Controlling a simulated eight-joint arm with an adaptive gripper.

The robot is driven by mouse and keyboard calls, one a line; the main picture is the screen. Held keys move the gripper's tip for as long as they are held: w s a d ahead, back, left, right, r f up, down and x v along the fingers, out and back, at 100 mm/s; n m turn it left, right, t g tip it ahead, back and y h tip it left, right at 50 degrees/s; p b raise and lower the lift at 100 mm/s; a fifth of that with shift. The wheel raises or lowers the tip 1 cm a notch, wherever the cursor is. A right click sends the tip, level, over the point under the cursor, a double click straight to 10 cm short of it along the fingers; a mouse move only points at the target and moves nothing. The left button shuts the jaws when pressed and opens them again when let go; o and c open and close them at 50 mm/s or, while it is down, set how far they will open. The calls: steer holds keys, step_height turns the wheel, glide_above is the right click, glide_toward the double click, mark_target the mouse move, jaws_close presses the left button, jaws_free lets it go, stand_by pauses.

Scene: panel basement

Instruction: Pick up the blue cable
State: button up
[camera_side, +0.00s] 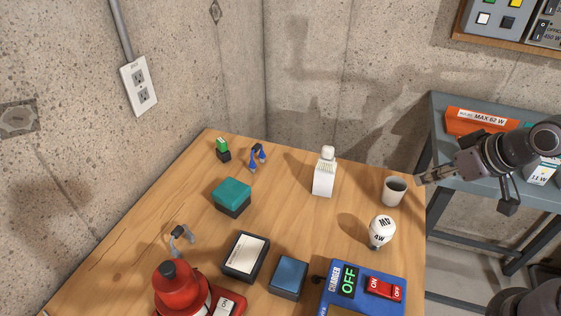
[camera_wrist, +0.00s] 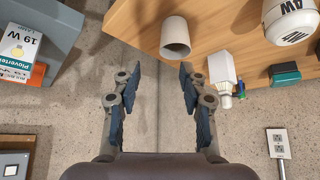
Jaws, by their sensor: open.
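The blue cable (camera_side: 253,163), small with blue ends and a dark upper part, is at the back of the wooden table, near the wall corner. In the wrist view, small blue and green shapes beside the white bulb packaging are too small to tell apart. My gripper (camera_side: 421,180) is at the table's right side, beyond the grey cup and well to the right of the cable. In the wrist view, my gripper (camera_wrist: 158,73) shows two spread fingers with blue pads and nothing between them.
A green-and-black block (camera_side: 222,150) and teal box (camera_side: 232,194) are near the cable. A grey shelf (camera_side: 440,112) with boxes is at right.

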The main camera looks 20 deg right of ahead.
steer(key=shift+r, duration=0.1)
steer(key=w+a+r+n+g, duration=0.2)
steer(key=w+a+r+n, duration=0.2)
steer(key=w+r+n, duration=0.5)
steer(key=n+g+h, duration=0.3)
steer(key=n+h, duration=0.1)
steer(key=n, duration=1.2)
glide_above(255, 146)
steer(key=s+a, duration=0.2)
steer(key=a, duration=0.2)
step_height(255, 146, down, 7)
steer(key=x, duration=0.5)
steer(key=shift+d, duration=0.3)
steer(key=shift+x, duration=2.6)
steer(key=shift+w+d+r, duration=0.1)
steer(key=shift+w+d, duration=0.05)
